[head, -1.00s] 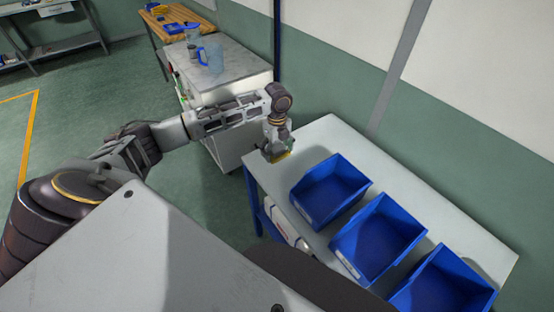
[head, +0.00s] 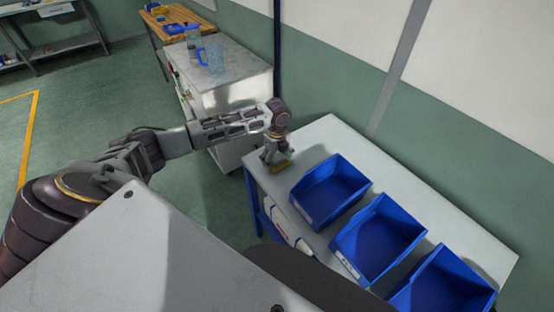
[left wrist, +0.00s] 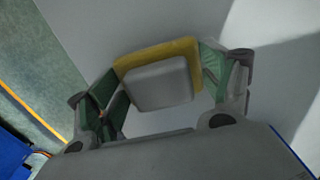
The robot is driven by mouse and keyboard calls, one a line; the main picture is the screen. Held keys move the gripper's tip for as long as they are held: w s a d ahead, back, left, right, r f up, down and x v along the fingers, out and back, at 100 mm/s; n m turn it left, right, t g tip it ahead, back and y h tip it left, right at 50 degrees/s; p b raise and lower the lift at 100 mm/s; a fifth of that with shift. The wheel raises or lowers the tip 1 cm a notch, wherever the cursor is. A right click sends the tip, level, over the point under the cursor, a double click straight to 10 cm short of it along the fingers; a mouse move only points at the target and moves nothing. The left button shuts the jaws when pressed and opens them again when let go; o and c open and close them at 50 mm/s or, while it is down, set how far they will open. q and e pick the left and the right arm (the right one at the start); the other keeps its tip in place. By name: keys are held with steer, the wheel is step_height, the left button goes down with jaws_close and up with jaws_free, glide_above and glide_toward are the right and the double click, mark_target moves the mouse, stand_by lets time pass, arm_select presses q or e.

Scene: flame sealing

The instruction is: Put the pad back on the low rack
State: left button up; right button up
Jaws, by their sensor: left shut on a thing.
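The pad (left wrist: 158,82) is a grey block with a yellow layer, seen in the left wrist view between the two green-lined fingers. My left gripper (left wrist: 160,90) is shut on it. In the head view my left gripper (head: 275,158) points down over the near-left end of a pale table (head: 335,130), with the pad's yellow edge (head: 282,166) under its fingers. The pad is at or just above the tabletop; I cannot tell whether it touches. I cannot tell for sure which piece is the low rack. My right gripper is not in view.
Several blue bins, such as the nearest one to the gripper (head: 330,190), stand in a row on the table. A white item (head: 285,225) lies under the tabletop. A grey-topped cabinet (head: 225,80) with clear blue-handled jugs stands behind. The table's far strip is clear.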

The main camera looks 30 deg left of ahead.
mark_target(277, 157)
arm_select(q)
steer(key=shift+f, duration=0.1)
stand_by(0.3)
steer(key=o, duration=0.9)
steer(key=shift+o, duration=0.2)
steer(key=shift+r, duration=0.2)
step_height(277, 157, up, 12)
stand_by(0.4)
